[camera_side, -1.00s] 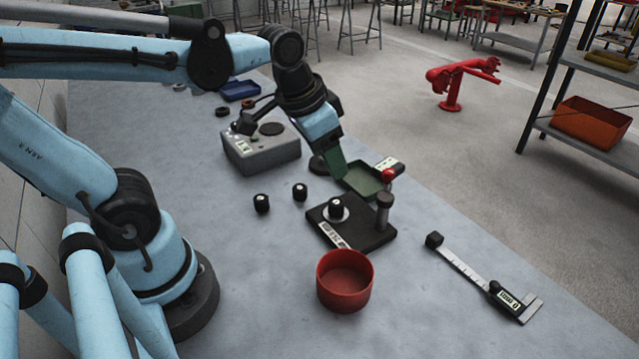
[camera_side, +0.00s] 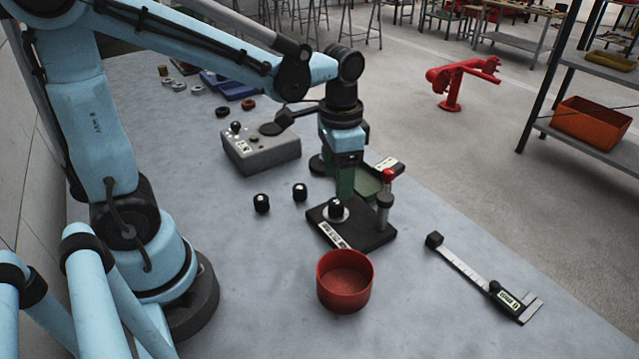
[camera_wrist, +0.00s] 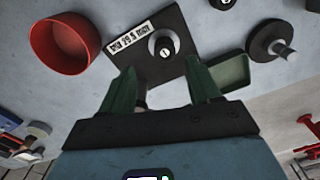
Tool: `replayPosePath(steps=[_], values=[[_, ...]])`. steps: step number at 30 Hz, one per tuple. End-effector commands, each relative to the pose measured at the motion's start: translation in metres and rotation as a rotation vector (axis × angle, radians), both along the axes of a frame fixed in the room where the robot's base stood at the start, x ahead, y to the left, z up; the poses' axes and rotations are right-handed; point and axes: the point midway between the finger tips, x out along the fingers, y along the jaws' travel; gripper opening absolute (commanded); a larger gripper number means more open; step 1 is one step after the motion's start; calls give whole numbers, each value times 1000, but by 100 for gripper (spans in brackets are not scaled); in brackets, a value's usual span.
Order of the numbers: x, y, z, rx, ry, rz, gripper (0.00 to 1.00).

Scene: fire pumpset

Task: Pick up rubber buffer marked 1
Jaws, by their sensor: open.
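The rubber buffer marked 1 (camera_wrist: 164,49) is a small black cylinder with a white end mark. It sits in a pale ring on a black plate fixture (camera_wrist: 190,22). In the side view the same buffer (camera_side: 336,209) stands upright on the fixture's left part. My gripper (camera_side: 346,190), with green fingers, points down just behind the fixture, above table level. In the wrist view my gripper (camera_wrist: 164,82) is open, its fingertips apart with the buffer ahead of the gap. Nothing is held. Two similar black buffers, one at left (camera_side: 261,203) and one beside it (camera_side: 299,192), stand on the table.
A red bowl (camera_side: 344,281) stands in front of the fixture. A post (camera_side: 384,211) rises at the fixture's right side. A green tray (camera_side: 369,181) lies behind it. A grey control box (camera_side: 262,152) is at left and a caliper (camera_side: 475,275) at right.

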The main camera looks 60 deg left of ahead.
Motion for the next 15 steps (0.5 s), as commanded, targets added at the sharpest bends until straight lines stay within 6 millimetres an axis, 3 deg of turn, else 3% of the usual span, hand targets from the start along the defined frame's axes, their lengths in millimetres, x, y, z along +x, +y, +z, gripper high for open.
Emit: replayPosePath(steps=[10,15], values=[[0,2,-19,0,-1,1,62],[0,7,-39,0,-1,1,62]])
